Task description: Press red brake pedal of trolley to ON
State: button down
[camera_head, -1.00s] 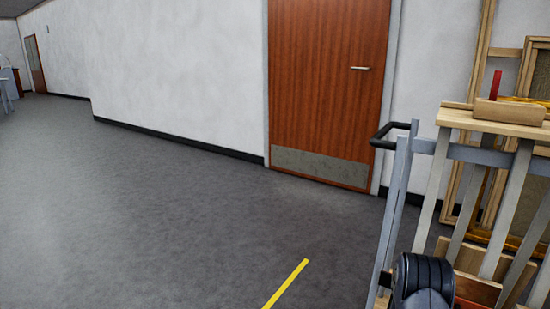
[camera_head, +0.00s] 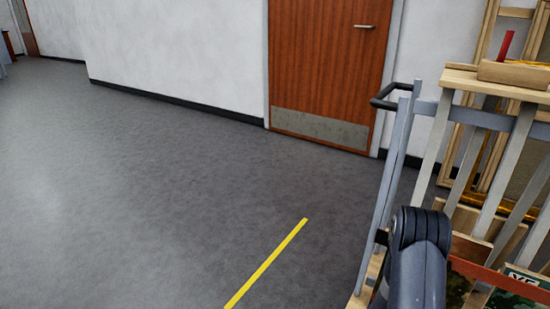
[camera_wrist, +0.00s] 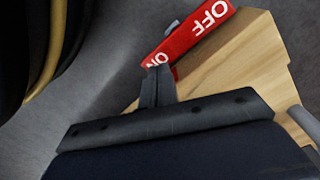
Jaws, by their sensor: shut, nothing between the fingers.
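The red brake pedal (camera_wrist: 205,30) shows in the wrist view, with white "OFF" and "ON" lettering upside down. In the head view the trolley (camera_head: 392,190) stands at the right, with a grey upright frame and a black handle. My arm hides its lower part there, and I cannot make out the pedal in that view.
Wooden slats and frames (camera_head: 520,130) fill the trolley and the wall behind it. A brown door (camera_head: 325,60) is in the back wall. A yellow line (camera_head: 265,264) marks the floor. The grey floor to the left is clear. A dark, gold-edged object (camera_wrist: 45,50) is at the wrist view's left.

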notch_tip(320, 180, up, 5)
jog(key=shift+f+p, duration=0.2)
jog(key=shift+p, duration=1.05)
notch_tip(320, 180, down, 7)
jog(key=b, duration=0.4)
jog(key=shift+f+b, duration=0.1)
jog(key=shift+b, duration=0.2)
jog(key=shift+r, duration=0.2)
jog(key=shift+r, duration=0.1)
